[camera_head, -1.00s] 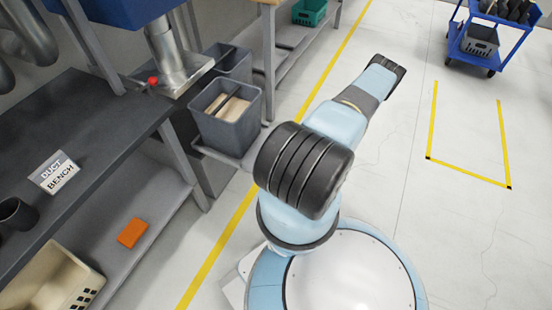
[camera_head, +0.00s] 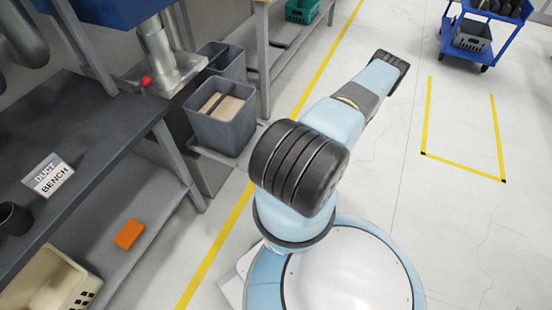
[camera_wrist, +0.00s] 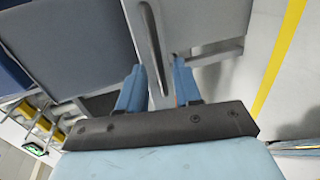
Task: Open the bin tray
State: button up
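Two grey bins stand beside the dark bench in the head view. The nearer bin (camera_head: 222,130) holds a pale board-like piece, and the other bin (camera_head: 222,62) is behind it. A light grey tray (camera_head: 228,161) shows under the nearer bin. In the wrist view, my gripper (camera_wrist: 159,66) has its two blue fingers apart. A narrow grey bar (camera_wrist: 150,35), like a handle, runs down into the gap between them, against a grey panel. I cannot tell whether either finger touches it. The gripper itself is hidden in the head view.
The dark bench (camera_head: 80,130) with posts and a lower shelf stands left. An orange block (camera_head: 129,234) and a beige crate (camera_head: 45,285) are on the shelf. A blue trolley (camera_head: 485,35) stands far right. Floor right of the yellow line is mostly clear.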

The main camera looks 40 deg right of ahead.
jog(key=v, duration=0.9)
jog(key=shift+s, duration=0.1)
jog(key=w+d+r+n+g+y, duration=0.25)
jog(key=w+r+n, duration=0.4)
jog(key=r, duration=0.45)
jog(key=w+a+r+n+g, duration=0.3)
jog(key=r+n, duration=0.3)
jog(key=r, duration=0.4)
jog(key=w+a+r+n+g, duration=0.35)
jog(key=r+n, duration=0.25)
jog(key=r, duration=0.4)
jog(key=w+a+r+n+g, duration=0.3)
jog(key=r+n, duration=0.4)
jog(key=r, duration=0.3)
jog(key=s+a+r+n+g+h, duration=0.1)
jog(key=s+a+r+n+h, duration=0.15)
jog(key=a+r+n, duration=0.55)
jog(key=s+a+r+n+h, duration=0.1)
jog(key=a+r+n+h, duration=0.2)
jog(key=a+r, duration=0.5)
jog(key=s+a+r+n+t+h, duration=0.2)
jog(key=s+a+r+n, duration=0.1)
jog(key=s+r+n, duration=0.3)
jog(key=s+a+r+n+t+h, duration=0.1)
jog(key=s+a+r+n+t, duration=0.1)
jog(key=s+r+n, duration=0.4)
jog(key=shift+s+a+r+t+h, duration=0.3)
jog(key=shift+s+a+r+h, duration=0.1)
jog(key=shift+s+a+r, duration=0.45)
